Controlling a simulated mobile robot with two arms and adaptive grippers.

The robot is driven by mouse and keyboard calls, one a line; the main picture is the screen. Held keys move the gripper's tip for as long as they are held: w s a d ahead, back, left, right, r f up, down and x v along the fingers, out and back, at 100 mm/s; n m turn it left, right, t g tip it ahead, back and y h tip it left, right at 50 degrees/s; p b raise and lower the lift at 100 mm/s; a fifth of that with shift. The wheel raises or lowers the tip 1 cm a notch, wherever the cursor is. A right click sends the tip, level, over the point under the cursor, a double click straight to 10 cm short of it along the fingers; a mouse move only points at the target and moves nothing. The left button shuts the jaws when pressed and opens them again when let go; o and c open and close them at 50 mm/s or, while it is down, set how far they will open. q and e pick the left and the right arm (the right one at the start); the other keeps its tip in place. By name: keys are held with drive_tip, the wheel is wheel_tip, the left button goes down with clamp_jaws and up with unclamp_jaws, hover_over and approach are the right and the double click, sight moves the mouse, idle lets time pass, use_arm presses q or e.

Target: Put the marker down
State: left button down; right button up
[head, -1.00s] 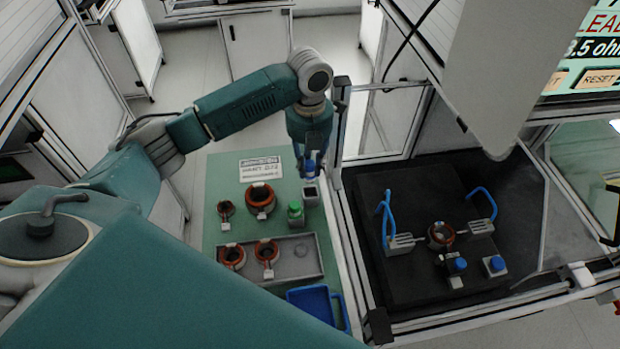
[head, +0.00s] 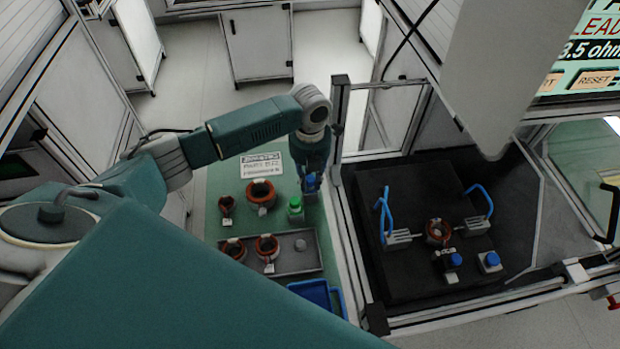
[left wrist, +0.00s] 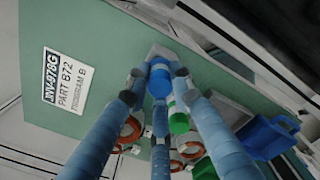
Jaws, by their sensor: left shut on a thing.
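My left gripper (head: 312,190) is low over the far right part of the green work mat (head: 212,200). In the left wrist view, its blue fingers close around the blue marker (left wrist: 160,80), which stays between the fingertips. A grey block (left wrist: 160,52) shows just past the marker's end; I cannot tell if the two touch. A green-capped marker (head: 295,207) stands just left of the gripper and also shows in the left wrist view (left wrist: 178,122). My right gripper is not in view.
Copper-wound rings (head: 261,194) and a grey tray (head: 300,262) share the mat with a white label sign (head: 262,166). A blue bin (head: 318,294) is at the near edge. To the right, a frame post (head: 338,130) and a black test fixture (head: 400,275) stand close.

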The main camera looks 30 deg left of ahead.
use_arm(q)
drive_tip(key=shift+f, duration=0.2)
drive_tip(key=c, duration=1.5)
unclamp_jaws()
drive_tip(key=shift+f, duration=0.1)
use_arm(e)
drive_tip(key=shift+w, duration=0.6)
use_arm(q)
drive_tip(key=shift+r, duration=0.2)
drive_tip(key=shift+r+b, duration=1.35)
drive_tip(key=shift+r, duration=4.95)
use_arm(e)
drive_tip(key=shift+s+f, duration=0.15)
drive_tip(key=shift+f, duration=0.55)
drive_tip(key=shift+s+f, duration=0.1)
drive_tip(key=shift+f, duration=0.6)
